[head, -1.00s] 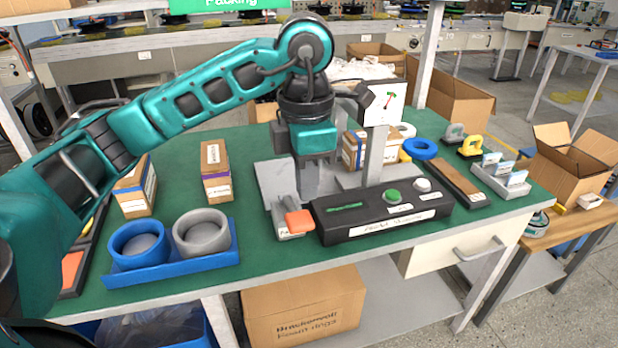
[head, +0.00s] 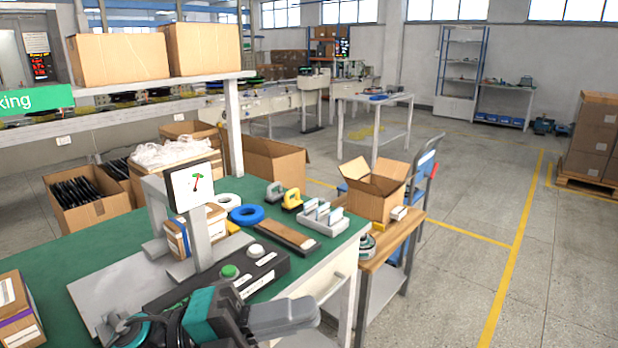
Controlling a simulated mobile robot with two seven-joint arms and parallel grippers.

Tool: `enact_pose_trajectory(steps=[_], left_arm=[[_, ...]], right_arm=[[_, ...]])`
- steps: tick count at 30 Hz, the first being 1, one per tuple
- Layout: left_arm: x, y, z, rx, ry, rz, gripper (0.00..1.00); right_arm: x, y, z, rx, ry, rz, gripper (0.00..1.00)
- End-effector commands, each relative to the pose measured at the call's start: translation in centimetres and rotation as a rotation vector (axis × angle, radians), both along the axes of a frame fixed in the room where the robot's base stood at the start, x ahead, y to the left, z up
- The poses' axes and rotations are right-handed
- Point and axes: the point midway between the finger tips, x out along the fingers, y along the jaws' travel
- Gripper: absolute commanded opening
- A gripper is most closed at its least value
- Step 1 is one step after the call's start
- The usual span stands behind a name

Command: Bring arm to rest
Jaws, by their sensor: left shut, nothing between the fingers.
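My left arm (head: 200,318) shows at the bottom of the head view, teal with dark grey joints. My left gripper (head: 308,312) points to the right, in front of the button box (head: 262,276) near the table's front edge. Its fingers are shut and hold nothing. The rest of the left arm is out of the picture. My right gripper is not in view.
The green table (head: 55,245) carries a display stand (head: 190,188), a blue ring (head: 246,215), a yellow-handled tool (head: 292,200) and a grey rack (head: 322,220). A wooden side table (head: 395,250) with an open carton (head: 372,195) stands to the right.

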Motion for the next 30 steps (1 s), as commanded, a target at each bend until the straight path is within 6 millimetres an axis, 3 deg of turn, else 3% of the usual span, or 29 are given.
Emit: enact_pose_trajectory(steps=[5, 8, 9, 11, 15, 18, 21, 24, 30], left_arm=[[4.7, 3.9, -4.1, -0.318, 0.484, 0.356, 0.0], [6.2, 7.2, -9.5, -0.435, 0.78, 0.568, 0.0], [6.2, 8.6, -12.2, -0.47, 0.903, 0.655, 0.0], [5.5, 10.5, -16.4, -0.508, 1.079, 0.773, 0.0], [1.7, 13.7, -25.0, -0.549, 1.431, 0.993, 0.0], [-1.5, 14.9, -29.4, -0.554, 1.62, 1.1, 0.0], [-4.1, 15.5, -32.1, -0.551, 1.746, 1.166, 0.0], [-5.5, 15.8, -33.4, -0.547, 1.812, 1.199, 0.0], [-6.0, 15.9, -33.8, -0.544, 1.831, 1.209, 0.0]], right_arm=[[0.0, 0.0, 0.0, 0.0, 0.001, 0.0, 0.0], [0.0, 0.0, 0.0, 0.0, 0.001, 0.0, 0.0], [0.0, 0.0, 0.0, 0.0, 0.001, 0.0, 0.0], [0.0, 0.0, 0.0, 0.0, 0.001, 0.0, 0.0], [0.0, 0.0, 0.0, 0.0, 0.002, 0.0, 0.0], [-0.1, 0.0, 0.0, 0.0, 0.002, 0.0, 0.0], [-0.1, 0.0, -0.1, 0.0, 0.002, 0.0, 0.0], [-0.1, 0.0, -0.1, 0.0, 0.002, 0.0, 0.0], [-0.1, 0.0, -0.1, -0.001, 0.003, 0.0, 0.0]])
